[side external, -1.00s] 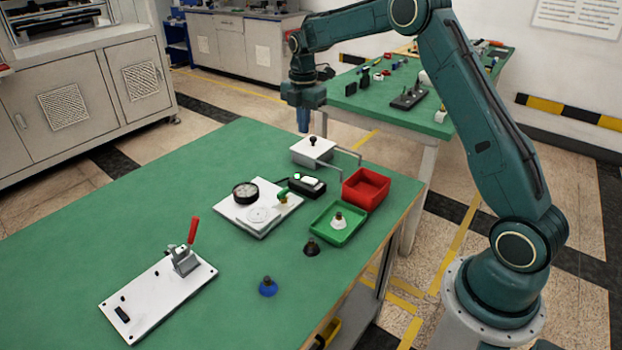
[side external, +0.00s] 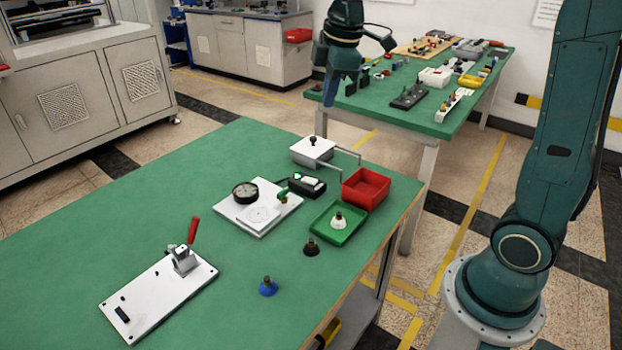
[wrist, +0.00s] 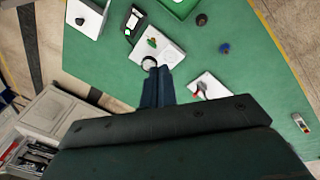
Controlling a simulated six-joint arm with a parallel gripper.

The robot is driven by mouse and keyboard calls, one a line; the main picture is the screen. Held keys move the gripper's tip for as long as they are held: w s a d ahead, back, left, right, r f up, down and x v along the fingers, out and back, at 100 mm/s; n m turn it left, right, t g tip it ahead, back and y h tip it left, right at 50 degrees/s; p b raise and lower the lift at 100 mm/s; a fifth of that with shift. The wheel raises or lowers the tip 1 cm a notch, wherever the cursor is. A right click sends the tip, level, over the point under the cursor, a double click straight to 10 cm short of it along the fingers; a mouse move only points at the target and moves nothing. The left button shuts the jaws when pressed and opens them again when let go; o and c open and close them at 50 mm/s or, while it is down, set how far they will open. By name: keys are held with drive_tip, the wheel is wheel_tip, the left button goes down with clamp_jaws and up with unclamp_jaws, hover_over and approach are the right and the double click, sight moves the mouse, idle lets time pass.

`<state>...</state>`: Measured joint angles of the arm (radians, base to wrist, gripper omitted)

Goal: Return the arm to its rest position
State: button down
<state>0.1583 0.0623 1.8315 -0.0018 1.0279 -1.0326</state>
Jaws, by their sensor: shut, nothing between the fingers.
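My gripper (side external: 329,92) is shut and empty. In the side external view it hangs in the air above the far end of the near green table (side external: 90,235), over the white lidded box (side external: 312,150) and clear of it. In the wrist view my gripper (wrist: 157,72) shows as two dark blue fingers held together, with the table well below. My upper arm stands steeply at the right of the side external view, and part of the arm is cut off by the top edge.
On the near table are a white plate with a dial gauge (side external: 245,192), a red bin (side external: 366,188), a green tray (side external: 318,232), black and blue knobbed pieces, and a white plate with a red-handled clamp (side external: 185,260). A second green table (side external: 470,105) holds many small parts.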

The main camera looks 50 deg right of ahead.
drive_tip(key=s+a+m+t, duration=0.1)
drive_tip(key=s+a+m, duration=0.2)
drive_tip(key=s, duration=0.8)
drive_tip(key=s+a+f+m+t, duration=0.1)
drive_tip(key=s+a+m+t, duration=0.1)
drive_tip(key=s+m, duration=0.5)
drive_tip(key=s+a, duration=0.1)
drive_tip(key=s, duration=0.2)
drive_tip(key=shift+s+a+f, duration=0.15)
drive_tip(key=shift+s, duration=0.25)
